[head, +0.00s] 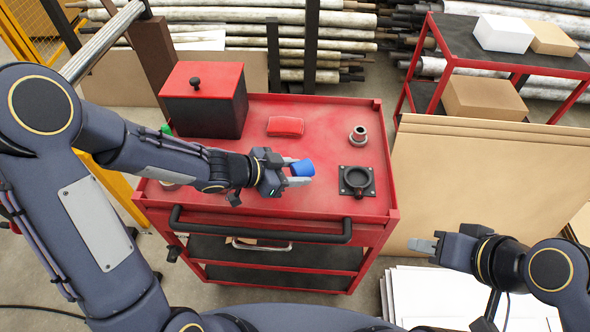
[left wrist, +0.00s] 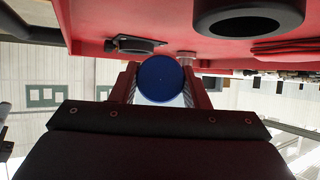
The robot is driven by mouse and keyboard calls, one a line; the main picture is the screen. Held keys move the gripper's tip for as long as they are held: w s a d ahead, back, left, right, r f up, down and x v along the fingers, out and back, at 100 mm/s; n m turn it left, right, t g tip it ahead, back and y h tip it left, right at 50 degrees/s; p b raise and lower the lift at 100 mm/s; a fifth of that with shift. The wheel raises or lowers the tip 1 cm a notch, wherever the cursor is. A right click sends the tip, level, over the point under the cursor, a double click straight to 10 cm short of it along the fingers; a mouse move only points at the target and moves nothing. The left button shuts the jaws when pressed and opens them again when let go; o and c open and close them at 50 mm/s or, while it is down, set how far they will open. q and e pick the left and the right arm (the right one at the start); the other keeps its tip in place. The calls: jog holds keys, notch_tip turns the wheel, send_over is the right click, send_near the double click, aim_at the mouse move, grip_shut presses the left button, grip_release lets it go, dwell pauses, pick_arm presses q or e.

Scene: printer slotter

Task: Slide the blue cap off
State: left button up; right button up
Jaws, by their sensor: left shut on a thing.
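The blue cap (head: 302,168) is between the fingers of my left gripper (head: 293,174), above the red cart top. In the left wrist view the cap (left wrist: 160,80) shows as a round blue face between the two fingers (left wrist: 160,86). My left gripper is shut on it. Something pale shows just below the cap there; I cannot tell if it is joined to the cap. My right gripper (head: 424,245) is apart from the cart, at the lower right, with nothing visible in it. I cannot tell whether its fingers are open.
Cardboard sheets (head: 480,185) stand to the right.

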pick_arm(q)
jog(key=shift+f+b, duration=0.4)
jog(key=shift+f, duration=0.2)
jog(key=o, duration=1.1)
jog(key=p+v, duration=0.3)
jog(key=v, duration=0.4)
jog(key=shift+r, duration=0.1)
jog(key=shift+s+a+r, duration=0.1)
jog(key=shift+s+a, duration=0.1)
jog(key=shift+a, duration=0.1)
